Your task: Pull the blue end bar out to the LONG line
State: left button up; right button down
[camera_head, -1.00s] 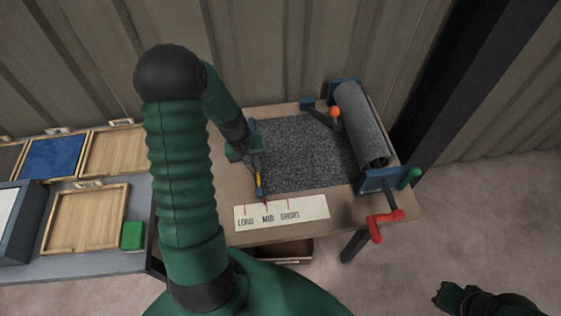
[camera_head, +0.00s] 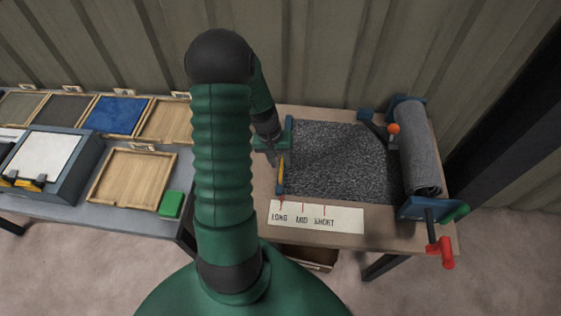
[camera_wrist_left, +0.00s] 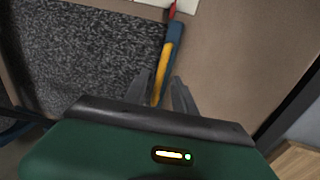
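The blue end bar (camera_head: 288,135) with its yellow grip (camera_head: 281,172) lies along the left edge of the grey speckled cloth (camera_head: 335,160). Its front end stands by the LONG mark on the white scale strip (camera_head: 340,218). In the wrist view the bar (camera_wrist_left: 175,32) and yellow grip (camera_wrist_left: 165,65) show, with the strip's corner beyond. My left gripper (camera_head: 272,161) is just left of the grip in the head view. In the wrist view its two fingers (camera_wrist_left: 162,78) stand apart either side of the grip, with gaps showing. My right gripper is out of view.
The cloth roll (camera_head: 415,150) stands at the table's right, with an orange-knobbed lever (camera_head: 393,129) and red crank (camera_head: 442,250). A grey bench with wooden trays (camera_head: 130,178) and a green block (camera_head: 171,204) stands to the left. Bare table shows left of the bar.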

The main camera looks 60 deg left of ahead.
pick_arm(q)
jog(key=shift+f, duration=0.1)
notch_tip(320, 180, up, 16)
jog(key=s+a, duration=0.2)
jog(key=shift+s+r, duration=0.2)
jog(key=shift+s, duration=0.05)
jog(key=shift+a, duration=0.15)
